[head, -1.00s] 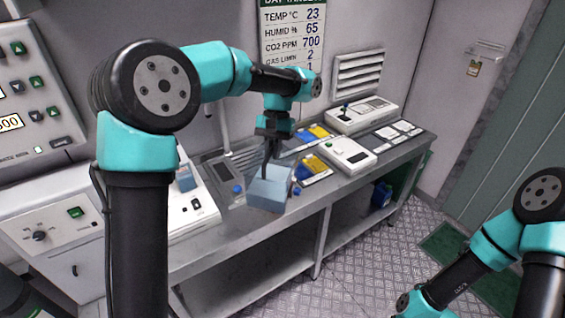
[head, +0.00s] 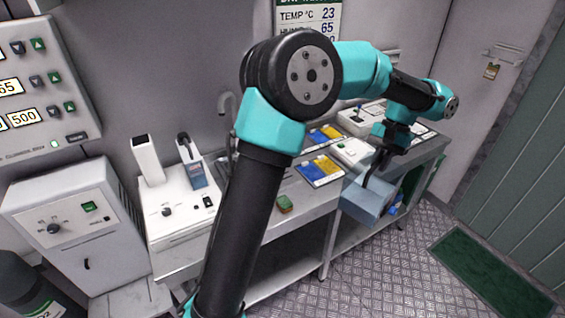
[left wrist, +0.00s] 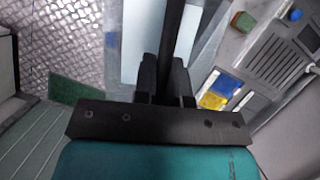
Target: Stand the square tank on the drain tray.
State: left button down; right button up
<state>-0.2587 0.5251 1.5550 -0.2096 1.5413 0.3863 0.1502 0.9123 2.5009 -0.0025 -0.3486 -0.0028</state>
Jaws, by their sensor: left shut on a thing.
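The square tank (head: 366,207) is a pale blue, see-through box. My left gripper (head: 368,182) points down and is shut on the tank's wall, holding it at the bench's front edge, right of the colour cards. In the left wrist view the tank (left wrist: 207,38) shows on both sides of the dark fingers (left wrist: 178,40), partly hidden by them. A grey ribbed panel (left wrist: 272,62) in the left wrist view looks like the drain tray, but I cannot be sure; my left arm covers that part of the bench in the head view. My right gripper is out of view.
A green and red sponge (head: 285,203) lies on bare bench top. Yellow-and-blue cards (head: 320,171) and white instruments (head: 352,152) stand farther along. A white device (head: 181,210) stands at the bench's left end. A blue container (head: 395,209) shows beside the tank.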

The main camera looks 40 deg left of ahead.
pick_arm(q)
jog(key=shift+w+d, duration=0.15)
jog(key=shift+d, duration=0.3)
jog(key=shift+a, duration=0.1)
jog(key=w+a+f+m+y, duration=0.1)
jog(key=w+a, duration=0.2)
jog(key=a, duration=1.4)
jog(key=w+a+f+m, duration=0.1)
jog(key=w+a+m, duration=0.15)
jog(key=a, duration=1.35)
jog(key=s+a, duration=0.3)
jog(key=a, duration=0.9)
jog(key=shift+s+a, duration=0.2)
jog(key=shift+s, duration=0.05)
jog(key=shift+f, duration=0.1)
notch_tip(320, 180, down, 6)
jog(key=shift+f, duration=0.15)
